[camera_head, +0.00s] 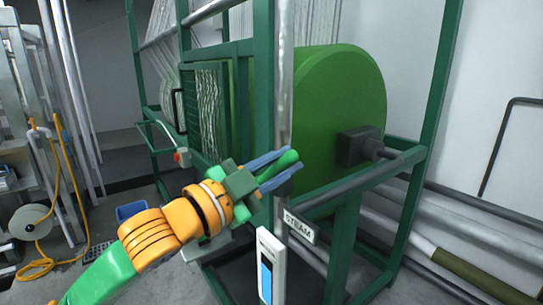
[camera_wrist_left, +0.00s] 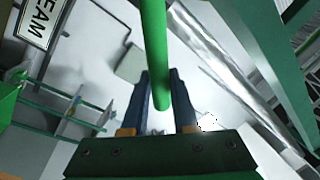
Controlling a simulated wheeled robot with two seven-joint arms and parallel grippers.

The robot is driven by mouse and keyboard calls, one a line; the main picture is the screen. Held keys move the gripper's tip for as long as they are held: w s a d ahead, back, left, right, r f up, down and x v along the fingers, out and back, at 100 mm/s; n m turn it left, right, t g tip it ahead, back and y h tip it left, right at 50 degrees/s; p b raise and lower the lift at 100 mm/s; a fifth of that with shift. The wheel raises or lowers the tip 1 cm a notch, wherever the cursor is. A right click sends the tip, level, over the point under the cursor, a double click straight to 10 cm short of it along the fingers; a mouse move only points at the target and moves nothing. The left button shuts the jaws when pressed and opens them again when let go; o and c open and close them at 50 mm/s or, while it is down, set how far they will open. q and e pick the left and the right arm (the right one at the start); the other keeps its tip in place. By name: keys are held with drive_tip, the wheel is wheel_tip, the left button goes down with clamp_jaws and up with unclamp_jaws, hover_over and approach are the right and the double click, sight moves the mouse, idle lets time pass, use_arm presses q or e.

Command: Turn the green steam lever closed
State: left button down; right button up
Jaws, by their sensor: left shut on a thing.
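The green steam lever (camera_head: 287,160) is a bright green rod beside the vertical steam pipe, above the STEAM label (camera_head: 299,227). My left gripper (camera_head: 282,168) reaches it from the left, with its blue fingers on either side of the rod. In the left wrist view the lever (camera_wrist_left: 155,50) runs down from the top edge and its rounded end lies between the fingers (camera_wrist_left: 162,100). The left gripper is shut on the lever. The lever's pivot is hidden behind the fingers in the head view. My right gripper is not in view.
The green machine frame (camera_head: 440,100) and a large green drum (camera_head: 340,110) stand behind the lever. A white panel with a blue strip (camera_head: 270,268) stands just below. A yellow hose (camera_head: 68,190) and a roll (camera_head: 30,222) are at the left.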

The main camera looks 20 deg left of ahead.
use_arm(q)
wheel_tip(320, 180, down, 7)
drive_tip(key=s+d+m+g+h+b, duration=0.1)
drive_tip(key=d+m+h+b, duration=0.1)
drive_tip(key=m, duration=0.8)
drive_tip(key=shift+s+m+h, duration=0.3)
drive_tip(key=shift+s, duration=0.05)
drive_tip(key=shift+d+f, duration=0.1)
drive_tip(key=shift+d, duration=0.05)
drive_tip(key=c, duration=0.7)
unclamp_jaws()
drive_tip(key=b+v, duration=0.5)
drive_tip(key=v, duration=0.2)
